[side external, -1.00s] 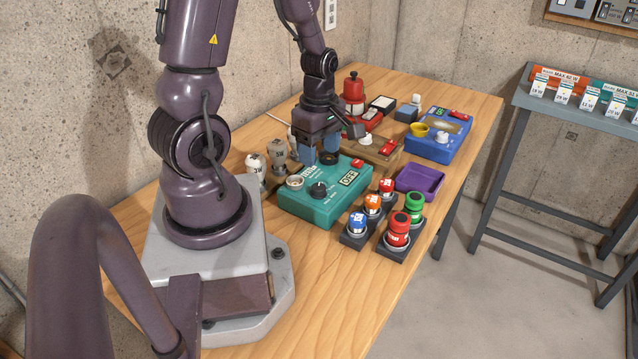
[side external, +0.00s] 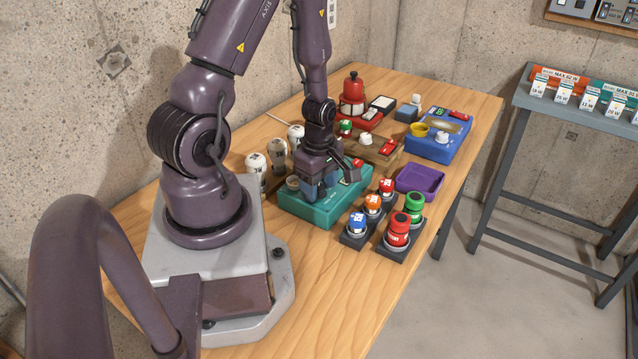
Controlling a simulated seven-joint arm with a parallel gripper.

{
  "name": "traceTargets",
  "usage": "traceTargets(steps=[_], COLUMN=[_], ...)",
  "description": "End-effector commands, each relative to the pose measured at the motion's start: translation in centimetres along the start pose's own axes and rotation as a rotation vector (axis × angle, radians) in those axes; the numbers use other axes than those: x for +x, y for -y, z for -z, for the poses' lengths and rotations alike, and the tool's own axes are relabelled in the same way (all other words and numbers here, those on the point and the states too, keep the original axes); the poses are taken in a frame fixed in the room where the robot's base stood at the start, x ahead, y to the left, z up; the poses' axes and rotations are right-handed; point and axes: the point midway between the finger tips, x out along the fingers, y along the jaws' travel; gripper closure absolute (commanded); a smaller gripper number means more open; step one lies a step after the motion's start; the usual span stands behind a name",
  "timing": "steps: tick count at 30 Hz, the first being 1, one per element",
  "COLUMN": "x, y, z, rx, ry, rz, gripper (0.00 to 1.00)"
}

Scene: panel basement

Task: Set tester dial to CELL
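The teal tester (side external: 305,213) sits on the wooden table in the middle of the side external view. My gripper (side external: 322,192) is low over its top, with its blue-grey fingers pointing down where the black dial stood in the earlier frame. The dial is now hidden behind the fingers, so its setting and whether the fingers touch it cannot be seen. The tester's display, which earlier read OFF, is mostly covered by my gripper. The finger gap is too small to judge. A round socket (side external: 293,183) shows at the tester's left end.
Several white bulbs (side external: 277,152) stand behind the tester. Capped bulbs on dark blocks (side external: 357,233) and a purple tray (side external: 420,178) are in front and right. A brown wooden tester (side external: 378,150), a blue tester (side external: 440,145) and a red device (side external: 352,95) stand farther back.

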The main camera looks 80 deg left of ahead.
Motion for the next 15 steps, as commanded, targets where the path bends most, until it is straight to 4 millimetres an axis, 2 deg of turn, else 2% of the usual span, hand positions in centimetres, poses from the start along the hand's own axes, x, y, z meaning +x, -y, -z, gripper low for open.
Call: traceTargets(steps=[1, 5, 15], x=[-0.01, -0.02, -0.04], y=[-0.01, 0.0, 0.0], z=[0.0, 0.0, 0.0], rx=[0.0, 0.0, 0.036], ry=[0.0, 0.0, 0.0], rz=[0.0, 0.0, 0.0], gripper=[0.59, 0.89, 0.9])
